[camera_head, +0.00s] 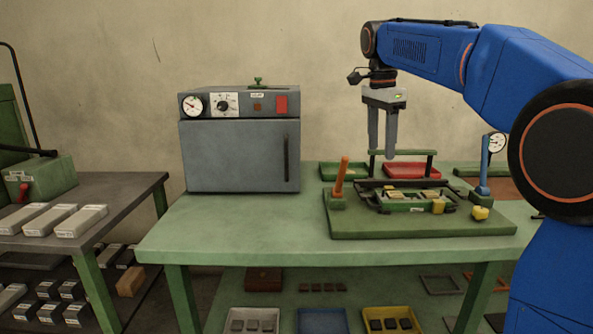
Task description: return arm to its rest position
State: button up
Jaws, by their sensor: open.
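My gripper (382,150) hangs from my blue arm at the upper right, pointing down. Its two fingers are apart, with no object seen between them. The fixture sits on a green base plate (400,228) on the green table (230,230). It holds small pieces and has yellow knobs at its front.
A grey oven (240,155) with a shut door stands at the table's left. An orange lever (341,176) rises from the base plate. A dial gauge stand (484,178) is at right. A red tray (412,171) lies behind. A dark side table (120,195) holds pale blocks (82,220).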

jog(key=s+d+f+n+t, duration=0.1)
jog(key=s+d+f+n, duration=0.2)
jog(key=s, duration=0.4)
jog(key=s+f+n+t, duration=0.1)
jog(key=s+f+n, duration=0.1)
jog(key=s+f, duration=0.35)
jog(key=s+d+f+n, duration=0.2)
jog(key=s+n, duration=0.1)
jog(key=s, duration=0.6)
jog(key=s+d+f+n+t+y, duration=0.1)
jog(key=s+f+n, duration=0.5)
jog(key=s+f, duration=0.9)
notch_tip(320, 180, down, 2)
jog(key=shift+s+d+f+n+t, duration=0.15)
jog(key=shift+d+f+n+t, duration=0.1)
jog(key=shift+d+n+t, duration=0.25)
